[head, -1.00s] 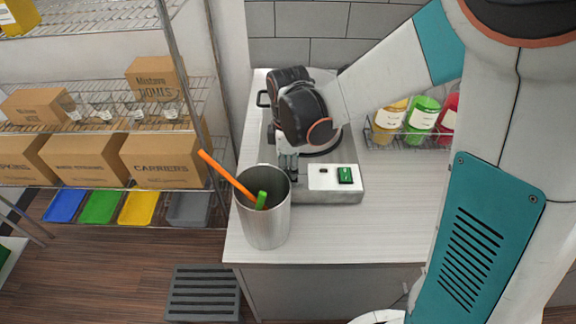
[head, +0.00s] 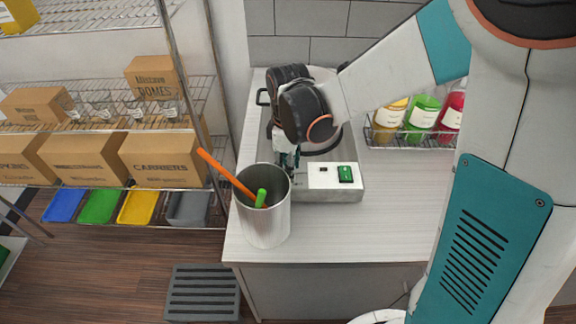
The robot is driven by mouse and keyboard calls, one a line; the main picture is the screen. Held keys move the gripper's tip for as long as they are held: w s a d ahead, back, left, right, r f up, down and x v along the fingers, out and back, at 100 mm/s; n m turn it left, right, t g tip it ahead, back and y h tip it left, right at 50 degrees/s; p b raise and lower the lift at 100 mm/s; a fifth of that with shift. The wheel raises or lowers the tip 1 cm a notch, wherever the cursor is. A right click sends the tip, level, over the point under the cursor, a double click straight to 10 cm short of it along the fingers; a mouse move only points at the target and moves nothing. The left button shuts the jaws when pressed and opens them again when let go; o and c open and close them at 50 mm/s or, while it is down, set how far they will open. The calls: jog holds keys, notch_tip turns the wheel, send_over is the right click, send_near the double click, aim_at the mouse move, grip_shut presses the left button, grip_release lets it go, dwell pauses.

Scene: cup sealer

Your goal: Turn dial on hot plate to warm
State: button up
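The hot plate (head: 330,193) is a grey metal unit on the counter, with a white front panel carrying a small black part (head: 323,169) and a green switch (head: 345,174). I cannot make out a dial; the left end of the panel is beside my gripper, and any dial there may be hidden. My gripper (head: 288,163) points down at the panel's left end, behind the metal canister's rim. Its fingers are small and dark and partly hidden, so I cannot tell whether they are open, shut or touching anything. My wrist covers much of the plate's top.
A metal canister (head: 264,222) holding an orange stick (head: 226,175) and a green one (head: 261,198) stands close in front of my gripper. A wire rack (head: 408,143) of coloured bottles is at the back right. The counter (head: 394,214) right of the hot plate is clear.

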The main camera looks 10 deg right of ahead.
jog(key=m, duration=0.5)
jog(key=shift+m+b, duration=0.3)
jog(key=shift+b, duration=0.05)
jog(key=m, duration=0.5)
jog(key=shift+b, duration=0.3)
jog(key=shift+m, duration=0.3)
jog(key=o, duration=1)
jog(key=shift+o, duration=0.2)
notch_tip(320, 180, up, 12)
jog(key=shift+s, duration=0.1)
